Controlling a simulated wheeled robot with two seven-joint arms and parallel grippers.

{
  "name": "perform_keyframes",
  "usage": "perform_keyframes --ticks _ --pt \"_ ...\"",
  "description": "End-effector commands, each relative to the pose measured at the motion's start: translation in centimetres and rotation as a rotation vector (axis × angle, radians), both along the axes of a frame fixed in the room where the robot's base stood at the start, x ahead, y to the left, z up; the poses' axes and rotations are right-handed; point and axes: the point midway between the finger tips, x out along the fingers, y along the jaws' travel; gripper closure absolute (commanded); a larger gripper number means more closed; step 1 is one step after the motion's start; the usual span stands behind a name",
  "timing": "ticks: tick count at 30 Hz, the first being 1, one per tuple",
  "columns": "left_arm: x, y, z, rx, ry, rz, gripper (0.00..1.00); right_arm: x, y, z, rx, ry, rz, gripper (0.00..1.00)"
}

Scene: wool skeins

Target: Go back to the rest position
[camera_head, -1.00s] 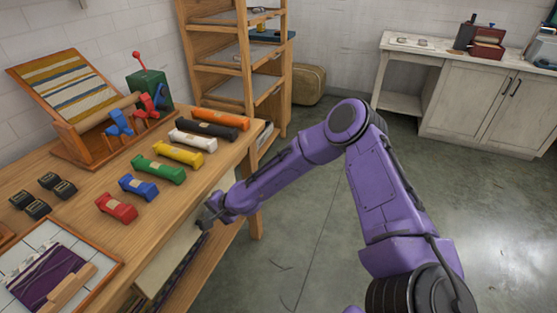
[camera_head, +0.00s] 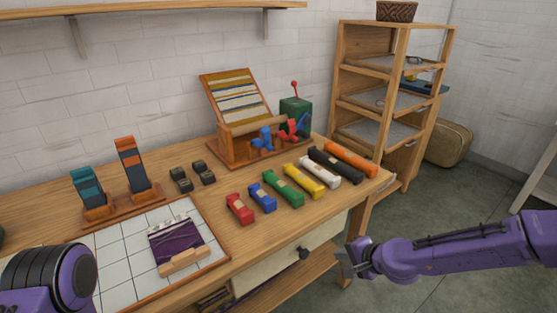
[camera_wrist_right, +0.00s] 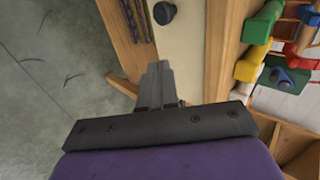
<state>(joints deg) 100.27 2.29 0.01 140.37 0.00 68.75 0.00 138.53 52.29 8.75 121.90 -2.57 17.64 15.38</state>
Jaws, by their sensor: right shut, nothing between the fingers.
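My right gripper (camera_head: 346,262) is at the end of the purple arm coming in from the right, in front of the table's front edge and near the drawer. In the right wrist view the right gripper (camera_wrist_right: 157,75) has its fingers together with nothing between them, and the drawer knob (camera_wrist_right: 164,13) lies beyond it. The drawer (camera_head: 290,262) with its dark knob (camera_head: 303,253) is below the tabletop, and the gripper is apart from the knob. Part of my left arm shows at the lower left; the left gripper is out of view.
The wooden table (camera_head: 335,205) carries a row of several coloured wool skeins, including a red one (camera_head: 240,208) and an orange one (camera_head: 351,159). A small loom (camera_head: 240,100) stands behind, a gridded board (camera_head: 115,245) in front. Open floor (camera_head: 400,290) lies right of the table.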

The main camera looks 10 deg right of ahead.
Motion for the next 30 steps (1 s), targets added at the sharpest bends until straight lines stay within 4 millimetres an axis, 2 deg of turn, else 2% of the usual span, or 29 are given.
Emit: perform_keyframes --ticks 5,8,11,14,15,18,21,24,30 --pt "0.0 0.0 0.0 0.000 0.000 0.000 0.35 0.3 -1.6 0.0 -0.070 -0.049 -0.118 1.00" --pt "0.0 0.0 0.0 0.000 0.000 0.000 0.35 -2.8 -2.0 -3.3 -0.225 -0.001 -0.153 1.00" --pt "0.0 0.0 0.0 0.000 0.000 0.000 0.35 -7.4 -2.5 -7.2 -0.392 0.079 -0.136 1.00" --pt "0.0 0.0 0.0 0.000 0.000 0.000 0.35 -13.2 -3.0 -10.9 -0.567 0.169 -0.072 1.00" --pt "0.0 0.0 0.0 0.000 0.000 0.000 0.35 -15.8 -3.3 -12.2 -0.637 0.209 -0.029 1.00" --pt "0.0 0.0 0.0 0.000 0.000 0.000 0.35 -22.5 -3.8 -14.8 -0.785 0.308 0.109 1.00" --pt "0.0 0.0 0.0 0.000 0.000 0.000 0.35 -27.5 -3.7 -16.4 -0.852 0.391 0.250 1.00" --pt "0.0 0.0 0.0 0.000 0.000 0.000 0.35 -29.9 -3.7 -17.4 -0.873 0.433 0.328 1.00" --pt "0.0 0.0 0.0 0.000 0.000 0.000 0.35 -30.5 -3.6 -17.6 -0.871 0.445 0.335 1.00"
